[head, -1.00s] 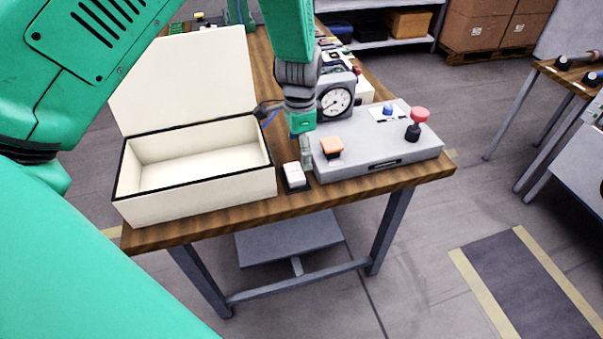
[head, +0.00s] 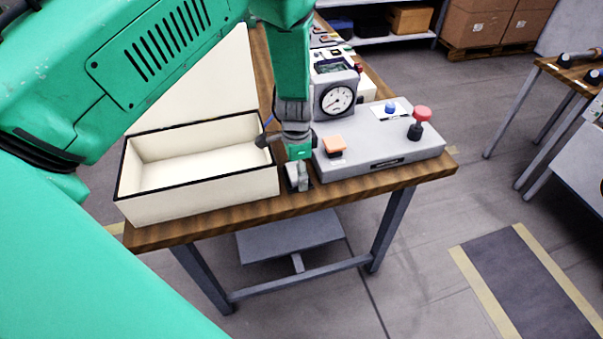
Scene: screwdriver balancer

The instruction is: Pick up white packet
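The small white packet (head: 291,172) sits at the front of the wooden table, between the open cream box (head: 200,200) and the grey control panel. My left gripper (head: 298,178) reaches down from above, right at the packet, and covers much of it. Its fingers are small and overlap the packet, so I cannot tell whether they are apart or closed on it. My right gripper is not in view.
The grey control panel (head: 365,162), with an orange button (head: 334,144), a red knob (head: 422,113) and a dial gauge (head: 338,99), stands close to the right of the gripper. The box's raised lid (head: 205,85) stands behind it. The wooden table's (head: 225,222) front edge is close.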

